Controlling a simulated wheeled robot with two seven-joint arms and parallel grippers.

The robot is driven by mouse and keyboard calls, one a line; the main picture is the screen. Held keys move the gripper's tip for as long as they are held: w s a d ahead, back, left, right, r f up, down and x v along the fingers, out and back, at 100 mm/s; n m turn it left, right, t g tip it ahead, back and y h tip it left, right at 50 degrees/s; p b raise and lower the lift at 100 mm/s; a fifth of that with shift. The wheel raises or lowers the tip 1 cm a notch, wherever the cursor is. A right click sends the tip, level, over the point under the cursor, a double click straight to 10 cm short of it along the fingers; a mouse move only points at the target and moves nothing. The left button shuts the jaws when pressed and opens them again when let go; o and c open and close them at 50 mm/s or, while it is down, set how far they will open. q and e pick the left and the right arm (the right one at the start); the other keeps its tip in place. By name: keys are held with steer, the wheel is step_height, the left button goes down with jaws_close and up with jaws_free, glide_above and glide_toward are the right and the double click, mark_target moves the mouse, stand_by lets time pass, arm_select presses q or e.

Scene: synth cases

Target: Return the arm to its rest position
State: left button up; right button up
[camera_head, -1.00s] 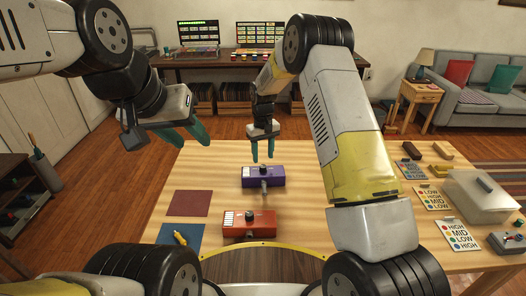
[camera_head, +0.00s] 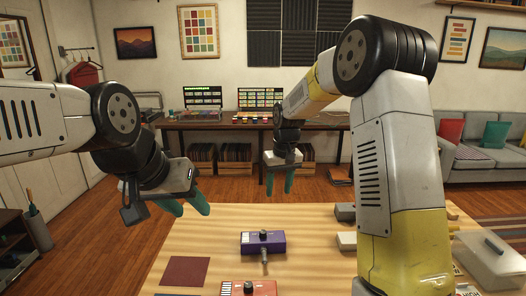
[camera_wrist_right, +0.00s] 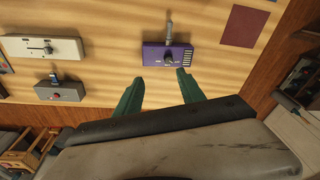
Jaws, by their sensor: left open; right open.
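My right gripper (camera_head: 279,187) hangs with its green fingers pointing down, apart and empty, above the far part of the table. In the right wrist view its open fingers (camera_wrist_right: 160,76) frame bare wood near the purple box (camera_wrist_right: 153,56). The purple box (camera_head: 250,242), with a black knob and a grey lever, stands on the table below and nearer than the gripper, not touching it. My left gripper (camera_head: 188,208) is open and empty at the left, over the table's far left edge. The right arm hides part of the table's right side.
A red box (camera_head: 240,288) and a dark red square (camera_head: 185,271) lie on the wooden table (camera_head: 215,225). Two small boxes, one pale (camera_head: 346,241) and one grey (camera_head: 345,212), and a clear-lidded bin (camera_head: 490,258) are at the right. A desk (camera_head: 230,121) stands behind.

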steer(key=s+d+r+m+t+y, duration=0.1)
steer(key=s+d+r, duration=0.2)
steer(key=s+r, duration=0.35)
steer(key=s+d+r+m+t, duration=0.1)
steer(key=s+d+r+t, duration=0.1)
steer(key=s+d+r, duration=0.35)
steer(key=s+m+t, duration=0.1)
steer(key=s, duration=1.6)
steer(key=shift+d+r+t, duration=0.35)
steer(key=shift+r+t, duration=0.05)
